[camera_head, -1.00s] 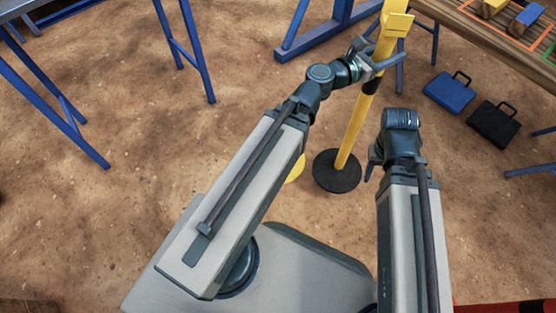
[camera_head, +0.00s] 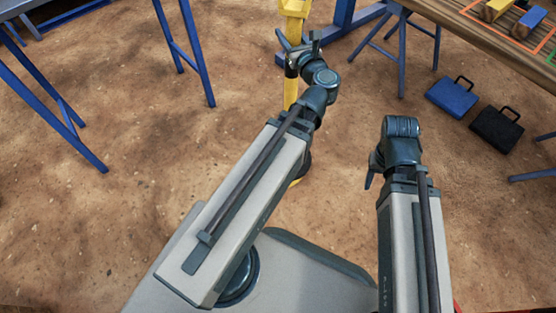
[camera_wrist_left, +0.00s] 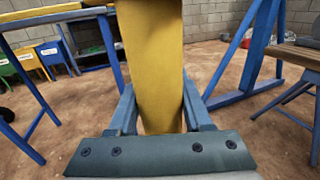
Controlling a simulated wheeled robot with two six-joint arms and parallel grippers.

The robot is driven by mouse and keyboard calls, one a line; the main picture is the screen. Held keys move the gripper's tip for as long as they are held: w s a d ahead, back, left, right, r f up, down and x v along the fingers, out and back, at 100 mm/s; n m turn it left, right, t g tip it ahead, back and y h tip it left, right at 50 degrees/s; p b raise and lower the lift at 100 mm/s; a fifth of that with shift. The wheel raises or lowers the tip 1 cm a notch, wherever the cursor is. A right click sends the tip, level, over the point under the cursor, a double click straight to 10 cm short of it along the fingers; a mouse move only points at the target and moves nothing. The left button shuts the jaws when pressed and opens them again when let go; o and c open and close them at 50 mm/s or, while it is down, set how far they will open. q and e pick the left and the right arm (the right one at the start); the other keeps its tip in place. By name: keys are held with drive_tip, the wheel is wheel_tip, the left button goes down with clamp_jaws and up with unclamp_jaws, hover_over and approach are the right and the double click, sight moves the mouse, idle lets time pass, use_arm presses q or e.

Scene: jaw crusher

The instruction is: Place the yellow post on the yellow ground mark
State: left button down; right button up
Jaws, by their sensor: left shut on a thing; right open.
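The yellow post (camera_head: 291,92) stands roughly upright in front of my left gripper (camera_head: 296,47). The left gripper is shut on it, and in the left wrist view the post (camera_wrist_left: 155,65) fills the space between the two fingers (camera_wrist_left: 158,118). My left forearm hides most of the post's round black base (camera_head: 306,164); only a small dark edge shows. A sliver of the yellow ground mark (camera_head: 295,183) shows beside the same forearm, close to the base. Whether the base overlaps the mark cannot be told. My right gripper (camera_head: 373,168) is open and empty, at the right.
A blue case (camera_head: 452,97) and a black case (camera_head: 496,129) lie on the ground at the right. A wooden table (camera_head: 490,40) with blocks is at the upper right. Blue trestle legs (camera_head: 186,50) stand at the upper left.

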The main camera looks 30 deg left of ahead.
use_arm(q)
drive_tip(key=s+a+f+n+g+y+b, duration=0.1)
drive_tip(key=s+a+n+g+y, duration=0.1)
drive_tip(key=s+n+g, duration=0.55)
drive_tip(key=s+a+n+g+y+b, duration=0.15)
drive_tip(key=s+n+g, duration=0.25)
drive_tip(key=s+g, duration=0.6)
drive_tip(key=w+a+f+b, duration=0.1)
drive_tip(key=w+f+b, duration=0.1)
drive_tip(key=w, duration=0.5)
drive_tip(key=w+f+t+b, duration=0.1)
drive_tip(key=w+f+b, duration=0.1)
drive_tip(key=w, duration=0.5)
drive_tip(key=shift+w+a+f+y, duration=0.35)
drive_tip(key=shift+a+f, duration=0.05)
drive_tip(key=shift+f, duration=0.35)
drive_tip(key=shift+t, duration=0.25)
drive_tip(key=shift+f, duration=0.15)
drive_tip(key=shift+c, duration=1.6)
unclamp_jaws()
